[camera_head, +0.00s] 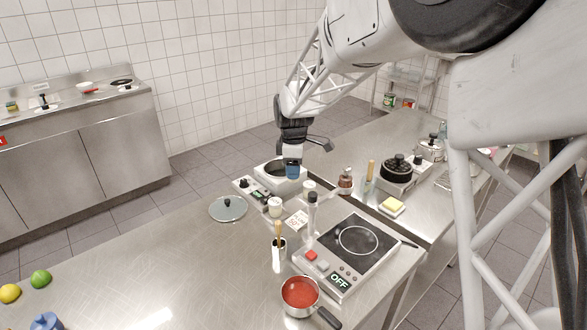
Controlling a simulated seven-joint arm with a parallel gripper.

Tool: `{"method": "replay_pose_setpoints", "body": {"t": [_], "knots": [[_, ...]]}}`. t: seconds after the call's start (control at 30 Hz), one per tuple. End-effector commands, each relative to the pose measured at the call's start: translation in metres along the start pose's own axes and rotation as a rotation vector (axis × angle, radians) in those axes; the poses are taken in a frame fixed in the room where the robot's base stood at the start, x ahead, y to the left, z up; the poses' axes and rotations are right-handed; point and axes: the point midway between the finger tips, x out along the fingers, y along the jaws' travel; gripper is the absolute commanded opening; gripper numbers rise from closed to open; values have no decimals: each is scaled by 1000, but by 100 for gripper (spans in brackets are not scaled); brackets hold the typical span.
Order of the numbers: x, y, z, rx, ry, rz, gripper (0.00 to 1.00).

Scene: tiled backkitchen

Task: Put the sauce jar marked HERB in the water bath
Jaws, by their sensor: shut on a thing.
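My gripper (293,150) is shut on a small jar (292,171) that looks blue on its side; its marking is too small to read. The jar hangs about upright over the right part of the water bath (260,183), a pale box with a dark round opening. I cannot tell how far the jar is above the opening or whether it touches the rim. Two other pale jars, one at the front (275,207) and one to the right (309,188), stand near the bath.
A glass lid (228,209) lies left of the bath. The steel counter's left front has free room.

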Motion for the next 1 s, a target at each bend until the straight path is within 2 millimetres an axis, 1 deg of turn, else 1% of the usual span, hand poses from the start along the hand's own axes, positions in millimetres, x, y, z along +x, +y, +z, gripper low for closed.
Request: {"method": "replay_pose_setpoints", "body": {"t": [0.27,0.37,0.47,0.57,0.9,1.0], "knots": [[0,2,-1,0,0,0,19],[0,7,-3,0,0,0,19],[1,16,-7,0,0,0,19],[1,29,-12,0,0,0,19],[7,88,-37,0,0,0,19],[9,102,-43,0,0,-1,19]]}}
